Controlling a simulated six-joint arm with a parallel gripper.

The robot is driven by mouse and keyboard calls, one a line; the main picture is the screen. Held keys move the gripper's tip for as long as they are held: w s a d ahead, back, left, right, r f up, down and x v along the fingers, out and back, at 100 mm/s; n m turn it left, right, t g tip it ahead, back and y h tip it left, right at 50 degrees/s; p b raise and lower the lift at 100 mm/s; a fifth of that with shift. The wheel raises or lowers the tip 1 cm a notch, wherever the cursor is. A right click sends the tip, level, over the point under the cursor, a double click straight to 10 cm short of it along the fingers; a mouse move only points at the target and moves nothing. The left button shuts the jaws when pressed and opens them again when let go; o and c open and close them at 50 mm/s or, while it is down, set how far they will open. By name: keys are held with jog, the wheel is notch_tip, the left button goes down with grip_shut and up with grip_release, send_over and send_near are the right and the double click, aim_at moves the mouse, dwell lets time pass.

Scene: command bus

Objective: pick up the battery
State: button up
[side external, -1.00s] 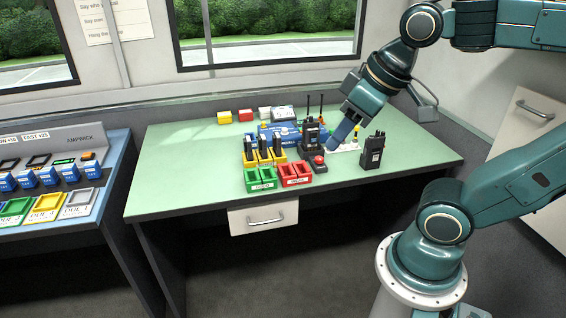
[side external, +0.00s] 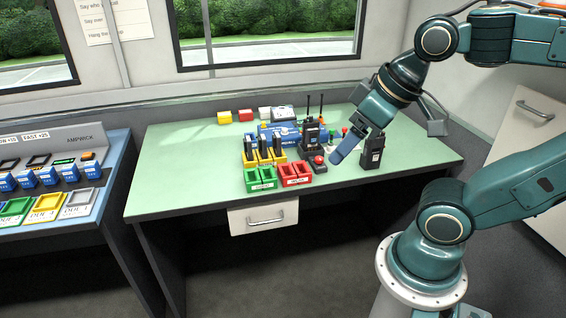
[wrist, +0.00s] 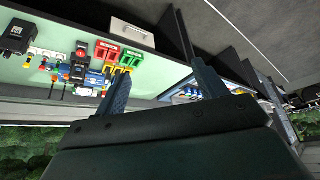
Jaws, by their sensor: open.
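Several blue blocks that look like batteries (side external: 50,175) stand in a row on the grey AMPWICK charger (side external: 85,143) on the left bench; which one is meant, I cannot tell. A blue row also shows small in the wrist view (wrist: 188,92). My gripper (side external: 345,150) is above the right half of the green table, just left of the right-hand black radio (side external: 373,152), far from the charger. In the wrist view its two fingers (wrist: 160,85) are spread with nothing between them.
Green bins (side external: 260,185) and red bins (side external: 295,180) sit at the table's front, with yellow holders (side external: 250,160) behind. A red button (side external: 318,160) and another radio (side external: 310,137) stand near my gripper. The table's left part is clear.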

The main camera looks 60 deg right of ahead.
dwell(0.3)
jog(key=w+d+r+m+g, duration=0.15)
jog(key=w+d+r, duration=0.3)
jog(key=w, duration=0.55)
jog(key=m+g, duration=0.4)
jog(key=m, duration=0.4)
send_over(313, 130)
notch_tip(313, 130, down, 15)
jog(key=shift+n, duration=0.25)
jog(key=shift+f, duration=4.35)
jog(key=shift+f, duration=0.15)
jog(key=shift+f, duration=2.45)
jog(key=shift+c, duration=0.4)
